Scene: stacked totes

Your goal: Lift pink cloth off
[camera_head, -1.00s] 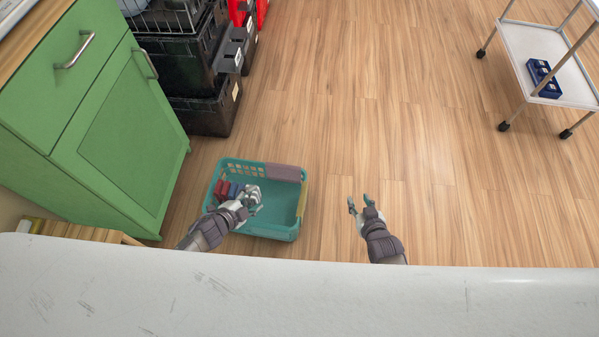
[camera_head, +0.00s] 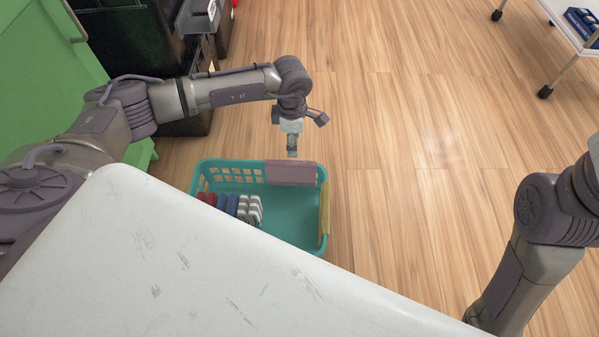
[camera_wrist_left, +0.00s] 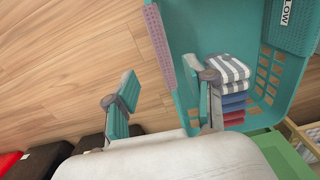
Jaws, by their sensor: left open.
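The pink cloth (camera_head: 291,173) hangs over the far rim of a teal laundry basket (camera_head: 226,162) on the floor. In the left wrist view the cloth (camera_wrist_left: 160,45) drapes over the rim of the basket (camera_wrist_left: 208,28). My left gripper (camera_head: 292,143) points down just beyond the cloth in the head view. In the left wrist view the gripper (camera_wrist_left: 164,82) is open, one finger on the floor side and one on the basket's inner side, with the rim line between them. I cannot tell any contact. My right arm shows at the right, its gripper hidden.
Striped, blue and red folded cloths (camera_head: 230,205) lie in the basket's left part. A yellow cloth (camera_head: 324,212) hangs on its right rim. Dark stacked totes and a green cabinet (camera_head: 40,40) stand left. A white cart (camera_head: 572,20) stands far right. Floor beyond the basket is clear.

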